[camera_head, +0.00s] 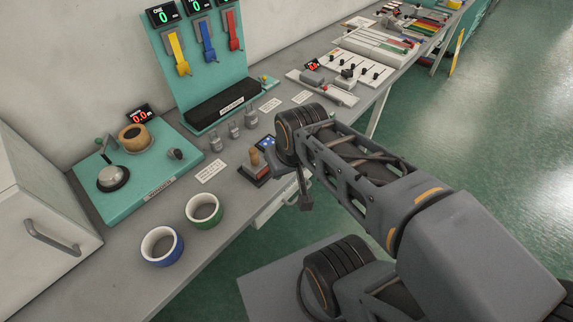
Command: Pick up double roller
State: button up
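I cannot tell for sure which thing is the double roller. A teal board (135,205) on the bench carries a tan roll (135,138) and a dark-grey round part (113,178) with a lever, set apart from each other. My arm reaches in from the lower right. A small dark end part, probably my gripper (306,202), hangs below the far joint, beyond the bench's front edge. Its fingers are too small to read, and it appears apart from the bench items.
A wooden-handled device (256,165) and several small grey cylinders (233,130) stand near my arm. A teal rack (205,65) with yellow, blue and red straps rises behind. A white cabinet (40,215) stands at left. The bench front beside the tape rings is clear.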

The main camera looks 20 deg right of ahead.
aim_at(255, 164)
jog(key=z, duration=0.1)
jog(key=k, duration=1.15)
jog(key=u, duration=0.75)
jog(key=i, duration=1.2)
jog(key=z, duration=0.65)
